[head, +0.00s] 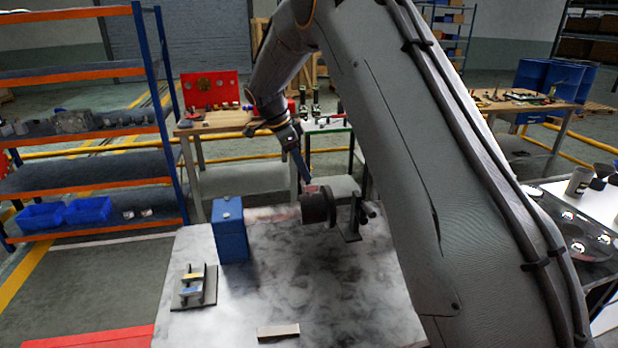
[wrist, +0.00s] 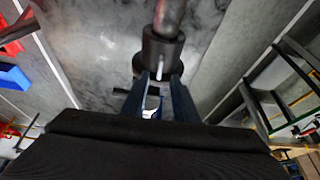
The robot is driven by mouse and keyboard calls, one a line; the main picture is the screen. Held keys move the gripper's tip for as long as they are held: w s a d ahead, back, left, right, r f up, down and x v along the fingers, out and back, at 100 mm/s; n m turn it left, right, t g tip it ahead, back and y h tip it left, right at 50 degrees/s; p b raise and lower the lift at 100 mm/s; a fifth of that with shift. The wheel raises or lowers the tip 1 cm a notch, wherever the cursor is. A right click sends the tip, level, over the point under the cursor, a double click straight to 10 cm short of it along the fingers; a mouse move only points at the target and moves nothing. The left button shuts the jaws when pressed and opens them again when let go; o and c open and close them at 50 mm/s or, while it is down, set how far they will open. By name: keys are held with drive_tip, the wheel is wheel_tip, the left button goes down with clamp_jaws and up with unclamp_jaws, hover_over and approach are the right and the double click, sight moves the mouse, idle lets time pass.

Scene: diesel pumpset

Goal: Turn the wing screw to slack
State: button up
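The pumpset (head: 318,207) is a dark, drum-like machine with a grey bracket, standing on the marbled tabletop (head: 300,275). My gripper (head: 307,180) points down at its top in the head view, with its blue fingers just above or at the drum. In the wrist view my gripper (wrist: 161,80) has its two blue fingers apart, their tips close to a dark stepped cylinder (wrist: 162,50). A small pale pin shows on that cylinder between the tips. A bright bit shows lower between the fingers. I cannot make out the wing screw for certain, nor any contact.
A blue box (head: 230,232) stands left of the pumpset. A small rack (head: 194,287) with yellow and blue pieces sits at the table's left, and a pale block (head: 278,332) lies near the front. The tabletop between them is clear. My arm hides the right side.

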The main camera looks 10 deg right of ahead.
sight(311, 185)
drive_tip(key=shift+p+x, duration=0.9)
drive_tip(key=shift+x, duration=1.5)
clamp_jaws()
